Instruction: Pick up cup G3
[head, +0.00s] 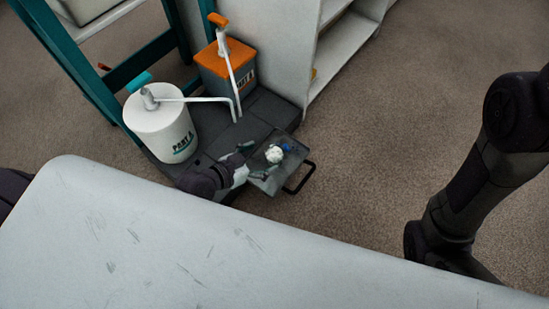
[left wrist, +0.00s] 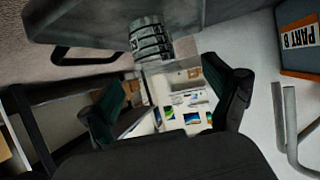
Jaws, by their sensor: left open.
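My left gripper (head: 256,161) is open over the low drip tray (head: 268,184) in the head view. Its two dark fingers also show in the left wrist view (left wrist: 168,108). A small pale round thing (head: 274,153) stands on the tray just beyond the fingertips, with a blue bit beside it. In the left wrist view, tipped over by the camera, a clear ribbed cup-like thing (left wrist: 150,42) meets the tray's grey surface ahead of the open fingers. I cannot read G3 on it. The fingers do not visibly close on anything. My right gripper is not in view.
A white PART A pail (head: 163,130) and an orange-topped PART B container (head: 226,70), both with pump spouts, stand behind the tray. A black handle (head: 300,180) sticks out at the tray's right. A pale tabletop (head: 150,245) fills the front.

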